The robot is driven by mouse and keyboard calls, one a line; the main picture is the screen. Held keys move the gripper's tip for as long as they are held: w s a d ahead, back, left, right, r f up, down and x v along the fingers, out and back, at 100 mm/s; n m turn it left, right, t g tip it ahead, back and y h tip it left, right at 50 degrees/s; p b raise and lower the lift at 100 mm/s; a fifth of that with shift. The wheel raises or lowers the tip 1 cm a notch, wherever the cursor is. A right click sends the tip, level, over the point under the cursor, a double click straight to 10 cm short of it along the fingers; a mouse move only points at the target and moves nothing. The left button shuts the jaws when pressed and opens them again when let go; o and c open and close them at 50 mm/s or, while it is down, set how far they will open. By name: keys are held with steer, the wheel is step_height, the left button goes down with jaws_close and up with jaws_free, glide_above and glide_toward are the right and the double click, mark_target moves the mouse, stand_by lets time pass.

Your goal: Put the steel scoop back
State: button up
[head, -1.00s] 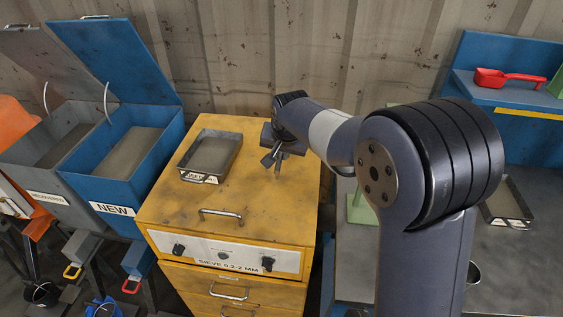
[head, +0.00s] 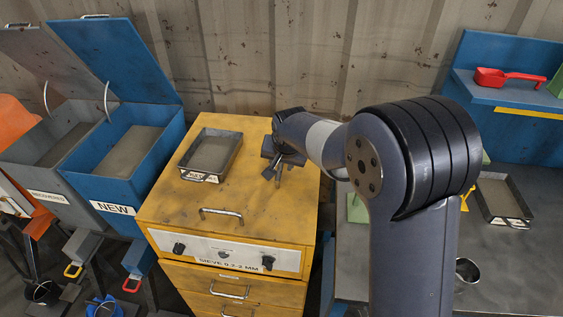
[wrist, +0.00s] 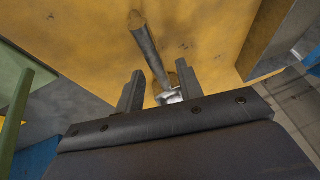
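My gripper (head: 274,166) is low over the right part of the yellow cabinet top (head: 237,185). In the wrist view, my gripper (wrist: 160,90) has its two fingers apart. A shiny metal piece (wrist: 170,97) and a dark grey rod (wrist: 150,50) lie in line between them, the rod reaching away over yellow. These may be the steel scoop, but its bowl cannot be made out clearly. I cannot tell whether both fingers touch it. In the head view my gripper and wrist hide most of this spot.
A shallow grey tray (head: 235,158) sits left of my gripper on the cabinet. Open blue (head: 120,180) and grey bins stand farther left. At right, the bench holds another tray (head: 508,211) and a metal cup (head: 467,272). A red scoop (head: 505,76) lies on the blue shelf.

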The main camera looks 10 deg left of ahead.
steer(key=shift+r, duration=0.1)
steer(key=shift+r, duration=0.2)
steer(key=b+v, duration=0.1)
steer(key=v, duration=1)
steer(key=shift+r, duration=0.3)
steer(key=shift+s+d, duration=0.1)
steer(key=shift+s, duration=0.05)
